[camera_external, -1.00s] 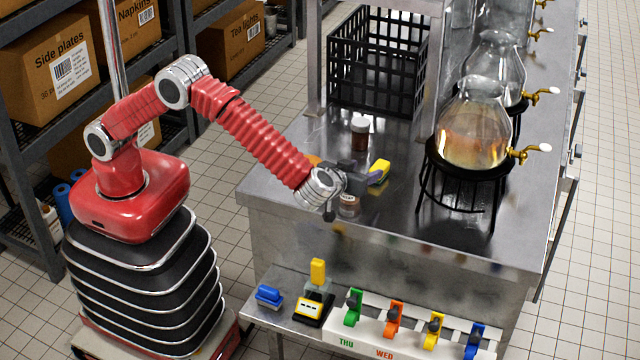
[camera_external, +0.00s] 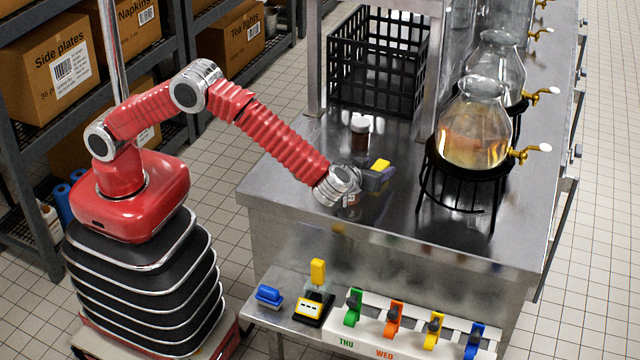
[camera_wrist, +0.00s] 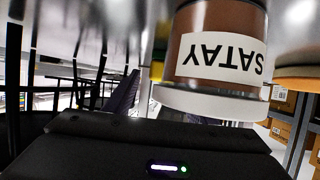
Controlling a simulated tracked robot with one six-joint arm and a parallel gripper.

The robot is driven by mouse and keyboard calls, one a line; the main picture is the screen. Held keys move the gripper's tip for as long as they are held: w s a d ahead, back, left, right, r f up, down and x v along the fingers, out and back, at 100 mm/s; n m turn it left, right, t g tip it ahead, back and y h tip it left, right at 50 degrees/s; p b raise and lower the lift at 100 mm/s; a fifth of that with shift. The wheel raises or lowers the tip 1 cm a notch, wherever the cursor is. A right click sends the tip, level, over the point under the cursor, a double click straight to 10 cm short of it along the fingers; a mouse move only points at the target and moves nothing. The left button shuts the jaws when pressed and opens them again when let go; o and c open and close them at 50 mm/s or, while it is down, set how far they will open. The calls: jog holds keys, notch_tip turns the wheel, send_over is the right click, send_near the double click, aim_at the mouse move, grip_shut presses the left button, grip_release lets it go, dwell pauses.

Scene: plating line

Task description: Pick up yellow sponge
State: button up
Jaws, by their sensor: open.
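The yellow sponge (camera_external: 381,164) lies on the steel counter, just beyond my gripper (camera_external: 376,179) in the external view. Its lower part is hidden behind a grey finger. My gripper is open, low over the counter, and I see nothing held. Whether a finger touches the sponge I cannot tell. In the wrist view a narrow yellow patch (camera_wrist: 157,70) shows left of a jar; it may be the sponge.
A brown jar labelled SATAY (camera_wrist: 220,50), upside down in the wrist view, is very close. A white-capped brown bottle (camera_external: 360,130) stands behind my gripper. A black crate (camera_external: 375,65) is at the back; a glass dispenser (camera_external: 474,135) on a black stand is to the right.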

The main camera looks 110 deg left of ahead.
jog(key=shift+x, duration=0.85)
jog(key=shift+c, duration=0.2)
jog(key=c, duration=1.1)
